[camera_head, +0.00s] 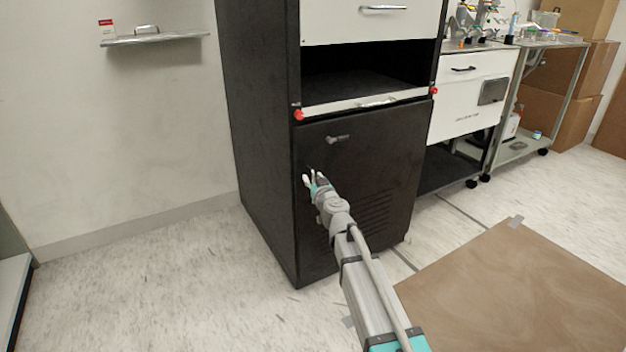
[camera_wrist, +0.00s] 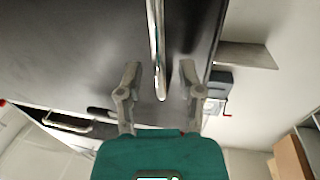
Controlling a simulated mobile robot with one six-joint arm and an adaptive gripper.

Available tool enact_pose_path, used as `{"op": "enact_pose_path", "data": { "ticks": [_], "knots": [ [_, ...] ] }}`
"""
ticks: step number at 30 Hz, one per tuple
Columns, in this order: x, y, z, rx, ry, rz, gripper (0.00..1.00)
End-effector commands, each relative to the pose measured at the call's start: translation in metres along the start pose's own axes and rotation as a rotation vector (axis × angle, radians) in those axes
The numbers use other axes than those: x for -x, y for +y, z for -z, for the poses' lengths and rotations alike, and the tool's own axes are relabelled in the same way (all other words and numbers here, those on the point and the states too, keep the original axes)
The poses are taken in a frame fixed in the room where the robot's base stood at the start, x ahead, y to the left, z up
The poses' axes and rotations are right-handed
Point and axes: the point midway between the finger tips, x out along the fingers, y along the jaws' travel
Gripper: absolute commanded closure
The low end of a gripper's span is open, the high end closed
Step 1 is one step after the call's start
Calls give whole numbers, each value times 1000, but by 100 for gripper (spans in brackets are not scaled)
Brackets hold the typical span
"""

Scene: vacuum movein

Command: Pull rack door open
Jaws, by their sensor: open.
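The black rack (camera_head: 262,120) stands against the wall, and its lower black door (camera_head: 385,165) is shut, with slotted vents at lower right. My gripper (camera_head: 311,178) is open in front of the door's left part. In the wrist view the dark door surface (camera_wrist: 70,50) fills the upper left, and a shiny metal bar handle (camera_wrist: 155,45) runs down between the two open fingers of my gripper (camera_wrist: 161,85). The fingers stand on either side of the bar and are not closed on it. The head view hides most of this handle behind my gripper.
A small metal latch (camera_head: 338,138) sits near the door's top. Above it are an open black compartment and a white drawer (camera_head: 370,22). A wall shelf (camera_head: 155,39) is at left. A brown mat (camera_head: 520,290) lies on the floor at right; floor before the rack is clear.

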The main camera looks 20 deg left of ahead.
Motion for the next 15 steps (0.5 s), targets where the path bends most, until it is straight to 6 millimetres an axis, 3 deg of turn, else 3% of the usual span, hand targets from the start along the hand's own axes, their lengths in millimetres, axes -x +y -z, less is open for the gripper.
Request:
{"op": "enact_pose_path", "data": {
  "ticks": [2, 9, 15],
  "knots": [
    [0, 0, 0, 0, 0, 0, 55],
    [0, 0, 0, 0, 0, 0, 100],
    [0, 0, 0, 0, 0, -1, 100]
  ]
}}
